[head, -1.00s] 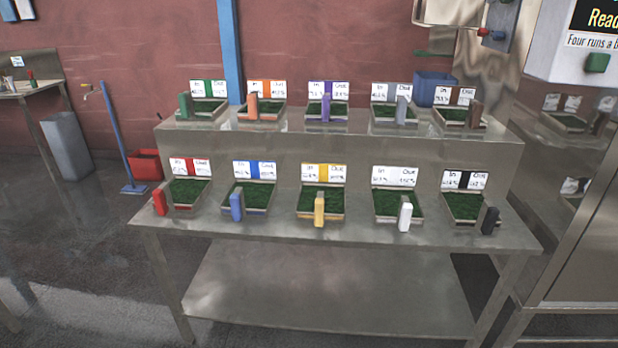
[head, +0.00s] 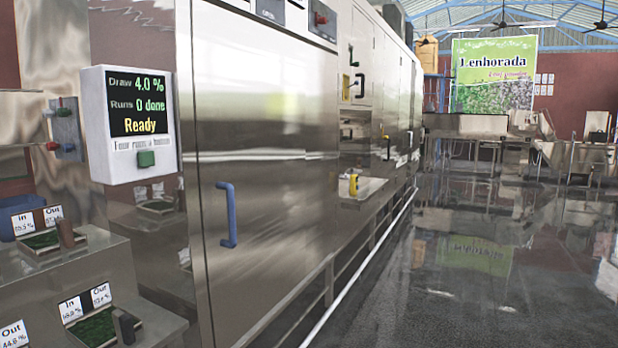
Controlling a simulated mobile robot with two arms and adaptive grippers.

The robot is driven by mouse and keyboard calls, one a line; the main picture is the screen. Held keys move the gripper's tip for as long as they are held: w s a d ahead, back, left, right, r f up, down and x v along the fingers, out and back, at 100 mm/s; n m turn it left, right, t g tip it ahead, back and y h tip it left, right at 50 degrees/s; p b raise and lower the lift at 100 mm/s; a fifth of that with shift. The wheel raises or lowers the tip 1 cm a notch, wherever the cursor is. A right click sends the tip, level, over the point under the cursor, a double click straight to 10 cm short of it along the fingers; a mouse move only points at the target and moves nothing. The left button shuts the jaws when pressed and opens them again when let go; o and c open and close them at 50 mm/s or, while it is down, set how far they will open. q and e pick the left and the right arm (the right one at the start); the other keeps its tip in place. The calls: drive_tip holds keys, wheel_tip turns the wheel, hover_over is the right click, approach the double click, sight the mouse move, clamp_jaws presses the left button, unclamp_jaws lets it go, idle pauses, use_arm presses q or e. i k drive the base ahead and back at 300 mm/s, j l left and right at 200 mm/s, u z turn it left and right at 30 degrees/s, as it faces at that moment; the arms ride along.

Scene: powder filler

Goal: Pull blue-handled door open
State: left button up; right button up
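The blue handle (head: 229,214) is a vertical bar on a large polished steel door (head: 275,150) in the head view, left of the middle. The door looks closed, flush with the machine's long front. Neither of my grippers shows in the head view, and nothing touches the handle.
A white display box (head: 130,125) reading "Ready" with a green button (head: 146,159) is left of the door. A stepped steel table (head: 90,255) with trays stands at the lower left. A yellow handle (head: 354,185) is farther along. The floor (head: 480,270) at right is clear.

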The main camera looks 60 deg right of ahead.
sight(265, 98)
drive_tip(key=z, duration=1.75)
